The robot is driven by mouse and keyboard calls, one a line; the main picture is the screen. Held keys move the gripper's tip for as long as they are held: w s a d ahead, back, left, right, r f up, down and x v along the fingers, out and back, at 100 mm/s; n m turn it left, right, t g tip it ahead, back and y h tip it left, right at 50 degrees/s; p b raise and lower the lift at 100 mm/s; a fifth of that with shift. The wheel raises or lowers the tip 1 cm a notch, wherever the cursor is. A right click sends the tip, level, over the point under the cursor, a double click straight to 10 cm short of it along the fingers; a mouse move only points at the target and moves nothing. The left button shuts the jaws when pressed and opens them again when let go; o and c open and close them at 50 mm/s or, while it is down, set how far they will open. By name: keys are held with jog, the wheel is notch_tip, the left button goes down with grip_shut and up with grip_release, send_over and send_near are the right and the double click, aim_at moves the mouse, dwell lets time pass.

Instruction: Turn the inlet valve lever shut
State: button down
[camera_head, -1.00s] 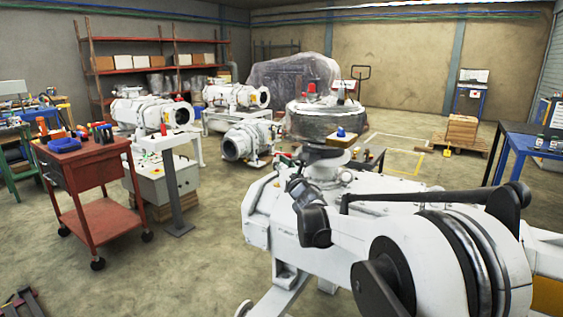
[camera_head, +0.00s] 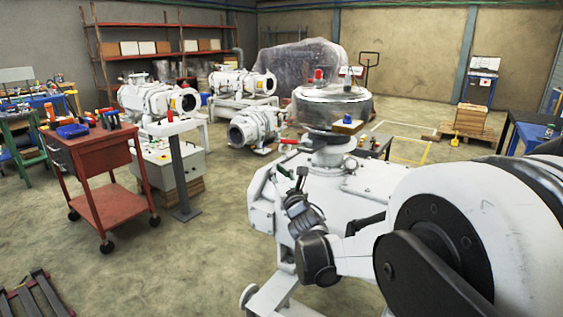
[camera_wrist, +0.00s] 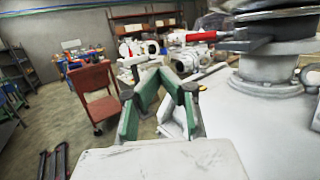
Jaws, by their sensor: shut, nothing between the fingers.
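The inlet valve lever has a red grip (camera_head: 289,142) and sticks out to the left from the grey flanged inlet neck (camera_head: 330,152) on top of the white pump. In the wrist view the red grip (camera_wrist: 203,36) is up and right of my gripper, and a dark bar joins it to the neck (camera_wrist: 276,65). My gripper (camera_wrist: 161,74) has green-padded fingers with tips drawn together and nothing between them. It is apart from the lever, lower and nearer the camera. In the head view my gripper (camera_head: 293,178) is small, below the grip.
The white pump body (camera_head: 262,213) lies under and around my arm. A red tool cart (camera_head: 92,155) stands on the left, and a control box on a post (camera_head: 172,130) is between. Other white pumps (camera_head: 160,98) stand behind.

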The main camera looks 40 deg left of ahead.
jog(key=m+t+h+p, duration=0.6)
jog(key=t+h+p, duration=0.1)
jog(key=h+p, duration=0.15)
send_near(296, 142)
jog(key=w+a, duration=0.5)
jog(key=shift+w+a+r+y, duration=0.15)
jog(key=shift+w+a+y, duration=0.15)
jog(key=shift+y, duration=0.15)
dwell(0.4)
